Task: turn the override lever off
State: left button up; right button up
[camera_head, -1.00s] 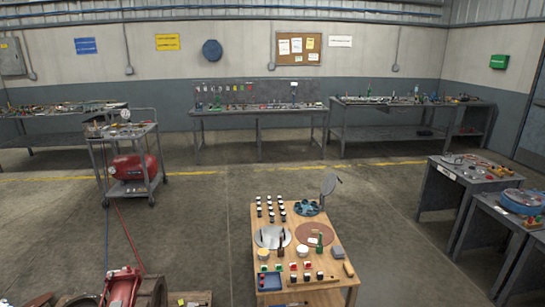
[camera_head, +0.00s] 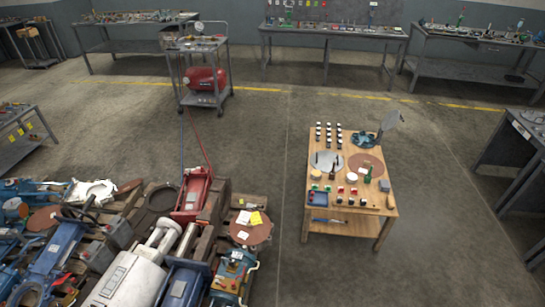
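I cannot make out an override lever for certain in the head view. Several machines lie on wooden pallets at the lower left. Among them are a red machine (camera_head: 192,194), a light grey motor-like unit (camera_head: 128,281), a blue machine (camera_head: 58,247) and a small blue-green unit (camera_head: 233,275) with small fittings on top. Small levers on these would be too small to tell. Neither of my grippers is in view.
A wooden table (camera_head: 344,225) with small parts stands right of the pallets. A grey cart (camera_head: 203,98) with a red tank (camera_head: 205,80) stands behind. Workbenches line the back and right. Open concrete floor (camera_head: 270,150) lies between the pallets and the table.

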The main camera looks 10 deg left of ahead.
aim_at(217, 282)
jog(key=k+l+u, duration=0.1)
jog(key=k+u, duration=0.5)
jog(key=u, duration=0.2)
jog(key=k+u, duration=0.4)
jog(key=i+j, duration=0.05)
jog(key=i, duration=0.05)
